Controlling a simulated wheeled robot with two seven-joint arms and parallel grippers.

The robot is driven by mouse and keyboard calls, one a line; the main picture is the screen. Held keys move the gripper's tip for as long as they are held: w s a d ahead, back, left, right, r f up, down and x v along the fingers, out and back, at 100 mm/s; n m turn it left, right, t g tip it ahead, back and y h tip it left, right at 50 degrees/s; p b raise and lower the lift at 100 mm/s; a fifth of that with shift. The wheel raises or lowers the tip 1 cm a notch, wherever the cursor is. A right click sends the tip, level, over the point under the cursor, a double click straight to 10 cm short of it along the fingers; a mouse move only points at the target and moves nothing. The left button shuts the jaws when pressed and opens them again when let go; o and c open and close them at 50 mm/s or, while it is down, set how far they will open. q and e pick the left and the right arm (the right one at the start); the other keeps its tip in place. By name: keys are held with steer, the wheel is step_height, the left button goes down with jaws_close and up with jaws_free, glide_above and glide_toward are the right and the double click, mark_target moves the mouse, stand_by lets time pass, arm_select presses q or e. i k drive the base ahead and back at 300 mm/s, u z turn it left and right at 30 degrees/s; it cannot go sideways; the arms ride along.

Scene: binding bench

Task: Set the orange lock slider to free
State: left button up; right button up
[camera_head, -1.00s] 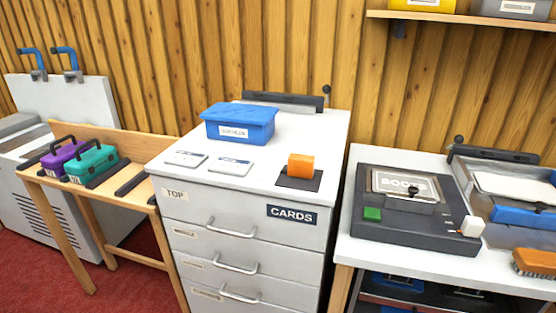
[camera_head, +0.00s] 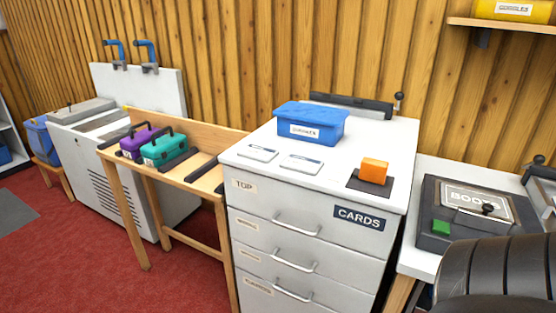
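The orange lock slider (camera_head: 374,171) is a small orange block on a dark square plate (camera_head: 368,186). It sits at the right front part of the white top of the CARDS drawer cabinet (camera_head: 330,205). Which setting it stands at cannot be read from here. A dark ribbed part of my own body covers the lower right corner of the head view. Neither gripper's fingertips show, and nothing touches the slider.
A blue lidded box (camera_head: 310,124) and two white cards (camera_head: 301,164) lie on the cabinet top. A wooden stand with purple and teal (camera_head: 163,149) cases is to the left. A dark BOOTH-like labelled device (camera_head: 470,212) is on the right bench. Red floor (camera_head: 190,280) is open in front.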

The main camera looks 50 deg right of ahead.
mark_target(373, 170)
steer(key=u, duration=0.15)
steer(key=i, duration=0.7)
steer(key=z, duration=2.75)
